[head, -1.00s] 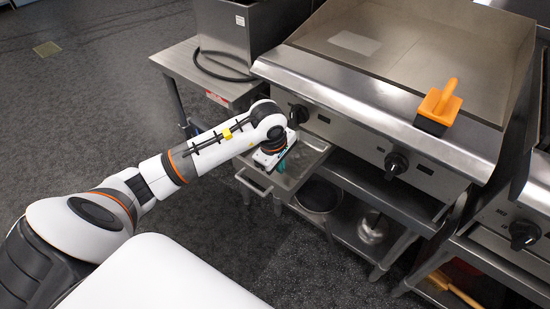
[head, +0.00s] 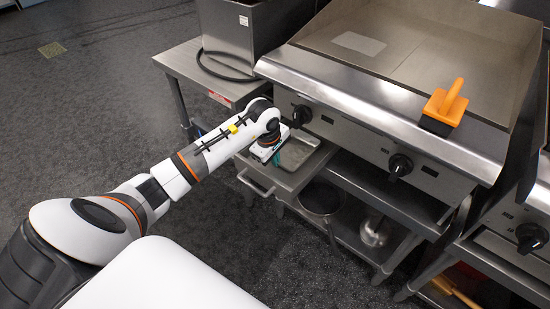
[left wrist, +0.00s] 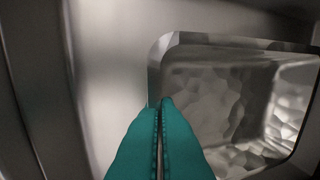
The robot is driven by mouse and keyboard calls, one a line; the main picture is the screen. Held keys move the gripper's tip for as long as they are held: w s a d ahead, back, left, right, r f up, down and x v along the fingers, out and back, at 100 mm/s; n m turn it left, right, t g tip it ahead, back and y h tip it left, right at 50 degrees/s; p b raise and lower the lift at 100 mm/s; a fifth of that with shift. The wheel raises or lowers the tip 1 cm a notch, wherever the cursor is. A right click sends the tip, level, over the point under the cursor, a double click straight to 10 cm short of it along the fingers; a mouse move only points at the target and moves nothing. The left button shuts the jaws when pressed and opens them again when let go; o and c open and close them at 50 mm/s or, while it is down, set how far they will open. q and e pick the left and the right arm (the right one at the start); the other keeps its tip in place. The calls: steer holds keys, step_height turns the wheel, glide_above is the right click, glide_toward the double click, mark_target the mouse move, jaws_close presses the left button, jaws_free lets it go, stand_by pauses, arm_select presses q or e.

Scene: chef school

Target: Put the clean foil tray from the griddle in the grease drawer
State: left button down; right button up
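The foil tray (head: 297,153) is a silvery, crinkled rectangular pan. In the head view it lies at the open grease drawer (head: 262,181), below the griddle (head: 405,55). It fills the right of the left wrist view (left wrist: 225,95). My left gripper (head: 276,159) is at the tray's left side, pointing down. In the left wrist view its teal fingers (left wrist: 160,104) are close together, with a thin gap, at the tray's left rim. They look shut on that rim; the fingertips' contact is partly hidden. My right gripper is out of view.
Control knobs (head: 399,165) stick out of the griddle front, close above the drawer. An orange-handled scraper block (head: 446,105) stands on the griddle's front ledge. A steel side table (head: 180,60) is at left. A pan and a metal pot (head: 374,233) are on the lower shelf.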

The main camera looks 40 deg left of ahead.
arm_select(q)
steer(key=c, duration=2.1)
jaws_free()
steer(key=shift+f, duration=0.1)
steer(key=o, duration=0.4)
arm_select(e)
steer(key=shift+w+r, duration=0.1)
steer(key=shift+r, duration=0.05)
arm_select(q)
steer(key=shift+r, duration=0.2)
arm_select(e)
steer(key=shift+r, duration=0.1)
